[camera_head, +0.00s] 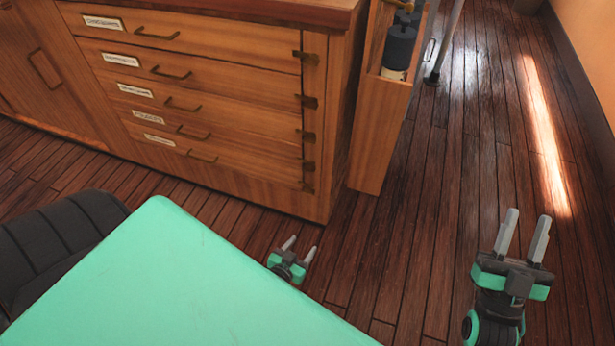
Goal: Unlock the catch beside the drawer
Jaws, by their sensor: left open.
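A wooden chest holds a stack of several drawers (215,82) with brass handles and white labels. Dark brass catches (307,101) sit in a column at the drawers' right ends, one beside each drawer. Which catch is the named one cannot be told, and their exact positions are too small to read. My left gripper (304,243) is open and empty, low in front of the chest's right end, below the catches and apart from them. The green panel hides part of its arm. My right gripper (529,214) is open and empty over the floor at the right, well away from the chest.
A narrow wooden holder (379,135) with dark cylinders (399,47) stands at the chest's right side. A metal pole (447,42) stands behind it. The plank floor (455,170) is clear at the right. A dark padded object (60,238) lies at the lower left.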

